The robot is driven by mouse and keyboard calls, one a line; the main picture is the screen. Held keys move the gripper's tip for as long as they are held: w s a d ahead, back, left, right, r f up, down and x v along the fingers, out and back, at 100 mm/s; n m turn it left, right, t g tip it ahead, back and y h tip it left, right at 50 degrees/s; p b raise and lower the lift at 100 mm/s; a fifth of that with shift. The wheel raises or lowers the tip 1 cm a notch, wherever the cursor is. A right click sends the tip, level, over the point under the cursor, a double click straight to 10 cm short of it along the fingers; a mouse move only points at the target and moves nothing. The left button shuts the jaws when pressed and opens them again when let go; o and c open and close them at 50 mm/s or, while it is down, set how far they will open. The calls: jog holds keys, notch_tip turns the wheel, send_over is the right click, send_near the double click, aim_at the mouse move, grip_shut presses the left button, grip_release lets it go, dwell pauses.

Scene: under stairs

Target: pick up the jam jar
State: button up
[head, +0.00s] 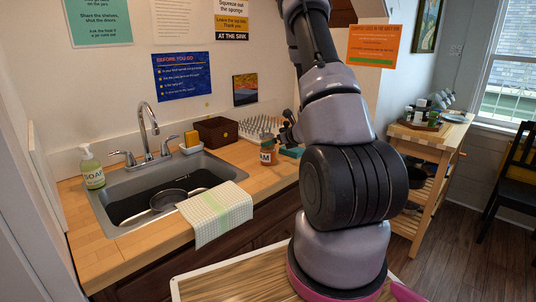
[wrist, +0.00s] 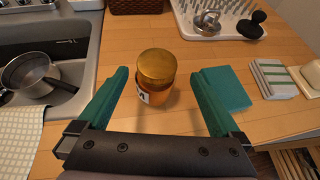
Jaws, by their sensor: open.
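The jam jar (wrist: 156,72) stands upright on the wooden counter, with a gold lid, amber contents and a white label. In the head view the jam jar (head: 267,152) is near the counter's front edge, right of the sink and left of my arm. My gripper (wrist: 161,76) is open, with one teal finger on each side of the jar in the wrist view. I see gaps between the fingers and the jar.
The sink (head: 125,208) holds a pan (head: 168,198). A checked towel (head: 216,212) hangs over the counter edge. A brown basket (head: 215,132) and a white drying rack (wrist: 220,20) stand behind the jar. A teal cloth or sponge (wrist: 226,88) and a striped item (wrist: 272,78) lie to its right.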

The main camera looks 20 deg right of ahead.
jog(key=shift+x, duration=2.65)
jog(key=shift+a, duration=0.15)
grip_shut()
